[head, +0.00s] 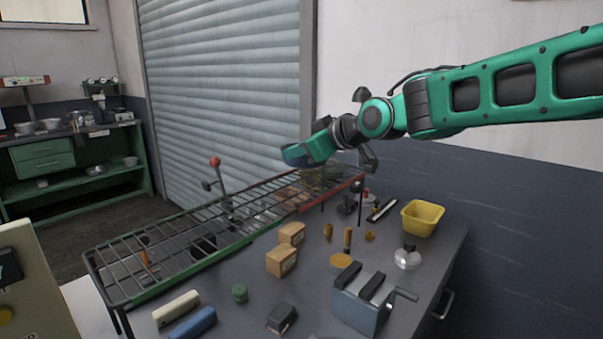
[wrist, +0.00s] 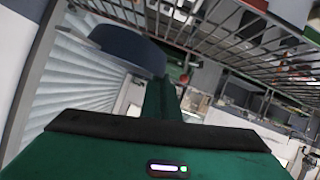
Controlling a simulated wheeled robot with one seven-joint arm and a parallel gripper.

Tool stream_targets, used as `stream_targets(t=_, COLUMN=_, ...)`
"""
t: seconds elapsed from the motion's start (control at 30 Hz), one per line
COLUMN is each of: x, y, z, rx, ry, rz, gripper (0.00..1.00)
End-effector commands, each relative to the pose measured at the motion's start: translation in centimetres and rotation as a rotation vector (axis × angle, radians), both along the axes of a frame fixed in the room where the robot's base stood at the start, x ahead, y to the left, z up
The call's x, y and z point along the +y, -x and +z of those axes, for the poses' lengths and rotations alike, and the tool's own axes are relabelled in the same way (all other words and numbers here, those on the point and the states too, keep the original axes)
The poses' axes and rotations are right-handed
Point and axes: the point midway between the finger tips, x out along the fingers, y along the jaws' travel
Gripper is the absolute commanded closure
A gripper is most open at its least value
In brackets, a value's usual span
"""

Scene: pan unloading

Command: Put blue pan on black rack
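The black wire rack (head: 165,258) runs along the back left of the grey workbench, and its bars also show in the wrist view (wrist: 225,40). My gripper (head: 300,155) is raised above the far part of the rack, near its red-edged end. In the wrist view its green fingers (wrist: 163,97) look closed together. A dark blue rounded shape (wrist: 127,48), which looks like the blue pan, is at their tips, clear of the bars. In the head view the pan is barely distinguishable from the gripper. The grasp point itself is hidden.
Two cardboard boxes (head: 283,260), a vise (head: 362,300), a yellow bin (head: 422,218) and small tools crowd the bench. A red-knobbed lever (head: 215,165) stands behind the rack. The rack's near left part looks mostly bare. A roller shutter (head: 220,90) is behind.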

Motion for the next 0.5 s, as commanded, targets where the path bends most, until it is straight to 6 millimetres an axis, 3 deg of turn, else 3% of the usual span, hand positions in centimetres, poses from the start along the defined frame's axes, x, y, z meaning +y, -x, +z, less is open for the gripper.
stream_targets(t=0.2, x=-1.2, y=-2.1, z=-1.4, rx=-0.001, ry=-0.001, rz=0.002, gripper=1.0)
stream_targets(t=0.37, x=-1.4, y=-2.2, z=-2.1, rx=0.0, ry=0.0, rz=0.002, gripper=1.0)
stream_targets(t=0.5, x=-1.3, y=-2.2, z=-3.9, rx=0.002, ry=0.0, rz=0.002, gripper=1.0)
